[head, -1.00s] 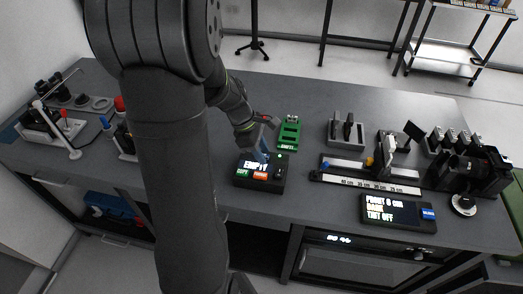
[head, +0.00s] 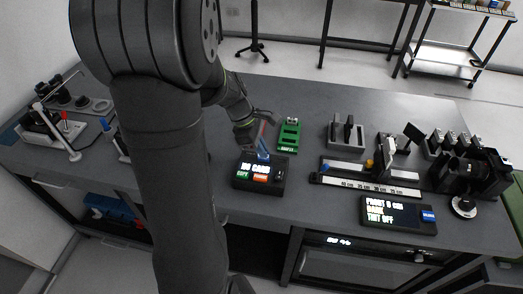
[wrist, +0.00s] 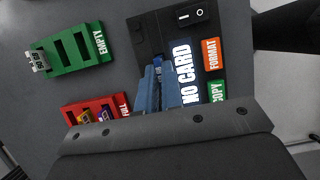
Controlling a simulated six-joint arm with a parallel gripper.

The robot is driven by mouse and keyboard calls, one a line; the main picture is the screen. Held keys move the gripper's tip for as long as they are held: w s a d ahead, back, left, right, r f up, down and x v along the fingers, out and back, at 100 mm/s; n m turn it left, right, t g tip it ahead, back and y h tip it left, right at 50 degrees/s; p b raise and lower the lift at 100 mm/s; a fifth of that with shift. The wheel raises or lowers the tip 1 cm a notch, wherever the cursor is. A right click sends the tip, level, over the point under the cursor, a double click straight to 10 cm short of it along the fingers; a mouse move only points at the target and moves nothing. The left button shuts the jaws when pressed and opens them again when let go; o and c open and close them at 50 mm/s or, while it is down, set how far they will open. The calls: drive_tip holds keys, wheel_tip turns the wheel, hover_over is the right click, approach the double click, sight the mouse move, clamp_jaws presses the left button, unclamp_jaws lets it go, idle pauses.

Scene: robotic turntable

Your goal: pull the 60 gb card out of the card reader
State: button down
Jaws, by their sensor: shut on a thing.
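The card reader (head: 260,185) is a black box on the table; its screen reads NO CARD, and it also shows in the wrist view (wrist: 140,40) with that text, a green COPY button and an orange FORMAT button. My gripper (head: 263,152) is above the reader's back part, pointing down. In the wrist view my blue fingers (wrist: 157,78) are closed together beside the screen. They are shut on a small dark card, mostly hidden between them; its label cannot be read.
A green tray (head: 289,135) marked EMPTY stands behind the reader, with a pale card at its far end. A red tray (wrist: 95,103) marked FULL holds cards and is partly hidden by my gripper in the wrist view. A ruler rail (head: 370,182) is on the right.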

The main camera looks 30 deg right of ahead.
drive_tip(key=shift+r, duration=1.4)
drive_tip(key=shift+d, duration=0.1)
